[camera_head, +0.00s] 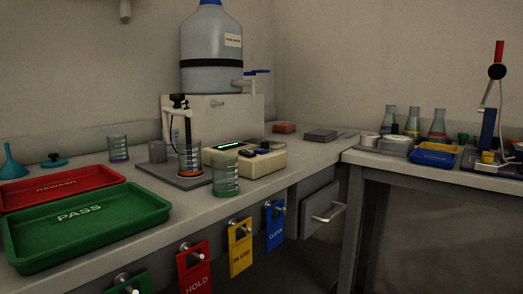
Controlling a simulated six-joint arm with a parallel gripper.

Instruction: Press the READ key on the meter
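The meter (265,162) is a cream, low box with a lit green display (231,143), on the bench near the middle of the camera_head view. Dark and blue keys (264,149) show on its right part. Their labels are too small to read, so I cannot tell which is READ. A beaker with green marks (225,174) stands in front of the meter's left part and hides some of it. My gripper is not in view.
Left of the meter, a probe stand (178,100) rises over a beaker (190,160) with orange liquid. Green PASS (85,243) and red REWASH (18,203) trays lie at left. A big water bottle (211,50) stands behind. Coloured tags (240,247) hang along the front edge.

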